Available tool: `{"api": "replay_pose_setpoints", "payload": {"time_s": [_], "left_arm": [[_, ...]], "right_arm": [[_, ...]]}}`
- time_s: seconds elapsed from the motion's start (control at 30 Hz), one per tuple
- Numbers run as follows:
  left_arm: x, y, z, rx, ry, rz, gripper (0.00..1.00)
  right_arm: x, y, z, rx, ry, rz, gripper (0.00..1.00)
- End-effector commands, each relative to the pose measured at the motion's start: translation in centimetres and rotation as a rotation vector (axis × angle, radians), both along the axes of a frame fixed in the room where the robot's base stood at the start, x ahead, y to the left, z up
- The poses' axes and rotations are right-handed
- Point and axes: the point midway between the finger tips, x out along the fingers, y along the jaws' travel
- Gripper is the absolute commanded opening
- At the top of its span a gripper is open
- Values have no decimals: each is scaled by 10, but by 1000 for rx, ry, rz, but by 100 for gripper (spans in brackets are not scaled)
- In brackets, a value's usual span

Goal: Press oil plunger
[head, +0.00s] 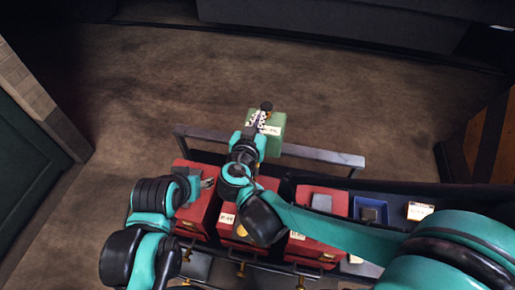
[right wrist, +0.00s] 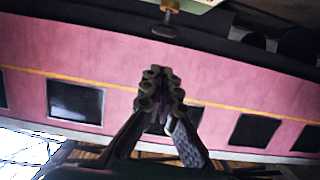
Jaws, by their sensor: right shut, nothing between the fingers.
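A green box (head: 278,121) with a pale label stands at the rail in the middle of the head view. A dark round knob (head: 266,106) shows at its far edge; it looks like the oil plunger. In the right wrist view a brass stem with a dark round knob (right wrist: 166,22) shows at the top edge, beside a pale green surface. My right gripper (head: 259,119) is over the green box, its fingers shut and empty. In the right wrist view its fingertips (right wrist: 161,78) are apart from the knob. My left gripper (head: 208,183) is by the red boxes; its opening is unclear.
Several red boxes (head: 328,201) with labels and brass fittings line the near side. A grey rail (head: 325,155) runs behind them. A blue tray (head: 371,211) is at the right. A pink-red coach side with windows (right wrist: 125,75) fills the right wrist view. Brown floor beyond is clear.

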Motion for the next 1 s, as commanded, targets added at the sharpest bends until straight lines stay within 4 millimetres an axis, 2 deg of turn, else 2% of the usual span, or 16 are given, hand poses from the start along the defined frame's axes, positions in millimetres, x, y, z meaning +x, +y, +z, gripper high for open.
{"api": "replay_pose_setpoints", "payload": {"time_s": [0.53, 0.8, 1.0], "left_arm": [[0, 0, 0, 0, 0, 0, 54], [0, 0, -4, 0, 0, 0, 54], [0, 0, -4, 0, 0, 0, 54]], "right_arm": [[0, 0, 0, 0, 0, 0, 0], [1, 0, 24, 2, 3, -1, 0], [1, 0, 27, 2, 3, -1, 0]]}}
